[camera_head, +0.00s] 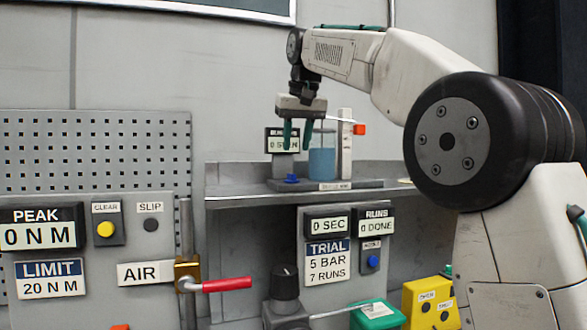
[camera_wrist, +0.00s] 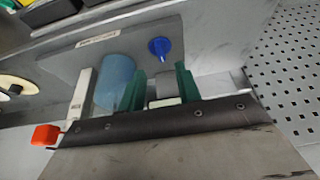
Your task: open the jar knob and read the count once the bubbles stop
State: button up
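The jar (camera_head: 322,162), holding blue liquid, stands on the shelf's grey base plate. No bubbles can be made out in it. The blue knob (camera_head: 291,178) sits at the plate's front left. In the wrist view the knob (camera_wrist: 160,46) lies beyond my fingertips, between their lines, and the jar (camera_wrist: 115,82) is left of the fingers. My gripper (camera_head: 298,149) points down above the knob, beside the jar, with its green fingers apart and empty. The count display (camera_head: 283,143) behind is partly hidden by a finger; its reading starts with 0, the rest is unclear.
A white post (camera_head: 346,150) with an orange-tipped lever (camera_head: 360,130) stands right of the jar, close to my gripper. Below the shelf (camera_head: 230,199) are a trial panel (camera_head: 328,252) and a red-handled air valve (camera_head: 226,285). The shelf's left part is clear.

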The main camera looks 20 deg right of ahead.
aim_at(292, 178)
jog(key=x, duration=0.7)
jog(key=shift+w+f, duration=0.25)
jog(key=shift+w, duration=0.05)
grip_shut()
